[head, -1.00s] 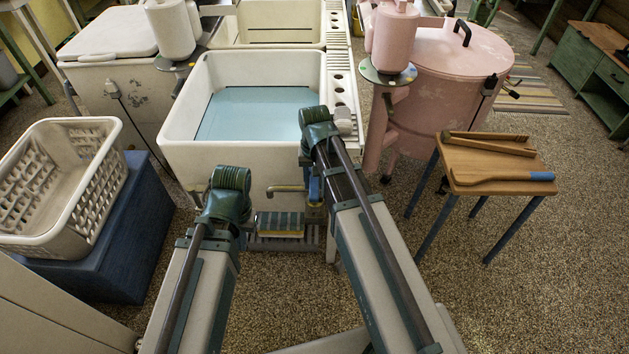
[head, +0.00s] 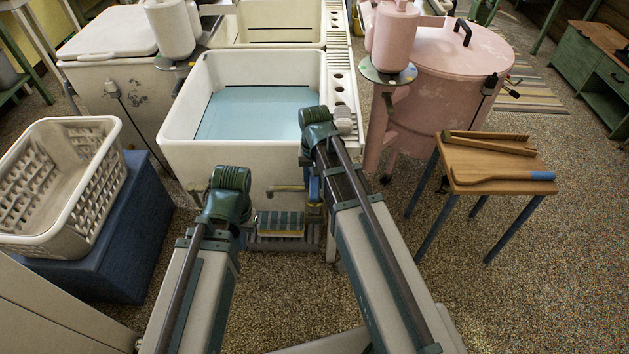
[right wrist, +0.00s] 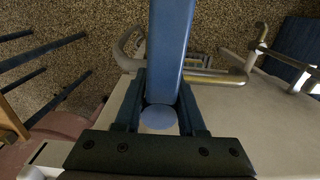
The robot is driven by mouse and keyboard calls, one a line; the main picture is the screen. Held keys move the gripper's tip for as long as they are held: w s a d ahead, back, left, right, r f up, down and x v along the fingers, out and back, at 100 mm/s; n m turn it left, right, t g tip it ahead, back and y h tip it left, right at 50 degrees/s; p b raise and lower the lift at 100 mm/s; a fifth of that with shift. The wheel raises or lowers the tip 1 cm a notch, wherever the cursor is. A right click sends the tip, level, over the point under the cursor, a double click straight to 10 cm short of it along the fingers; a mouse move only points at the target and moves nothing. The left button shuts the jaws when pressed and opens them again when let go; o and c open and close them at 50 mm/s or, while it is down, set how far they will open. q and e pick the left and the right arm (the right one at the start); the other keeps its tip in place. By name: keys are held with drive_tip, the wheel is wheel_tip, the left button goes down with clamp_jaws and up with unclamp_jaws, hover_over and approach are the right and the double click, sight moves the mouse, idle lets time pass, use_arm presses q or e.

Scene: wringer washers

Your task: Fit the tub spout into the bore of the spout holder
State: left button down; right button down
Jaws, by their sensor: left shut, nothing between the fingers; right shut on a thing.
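The blue bar (right wrist: 170,50) is between the fingers of my right gripper (right wrist: 160,100), which is shut on it. It appears to be the grip of the tub spout. A bent metal pipe (right wrist: 215,76) crosses behind the bar. In the head view, the pipe (head: 285,188) shows in front of the white tub (head: 225,155), beside the blue bar (head: 314,188). I cannot tell whether it joins the bar or sits in a holder bore. My left gripper (head: 207,197) is shut and empty, left of the pipe, its fingers mostly hidden by its wrist.
A pink washer (head: 440,90) stands right of the tub. A small wooden table (head: 490,160) holds wooden tools. A white basket (head: 60,185) sits on a blue box (head: 140,230) at left. Another metal pipe (right wrist: 262,40) is at upper right in the wrist view. Speckled floor is free at front right.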

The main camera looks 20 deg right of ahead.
drive_tip(key=shift+s+f+b, duration=0.1)
drive_tip(key=shift+f+b, duration=2.3)
idle(2.5)
idle(0.3)
unclamp_jaws()
idle(0.4)
drive_tip(key=shift+r, duration=0.15)
idle(0.3)
drive_tip(key=shift+r+p, duration=3.35)
drive_tip(key=shift+p, duration=0.2)
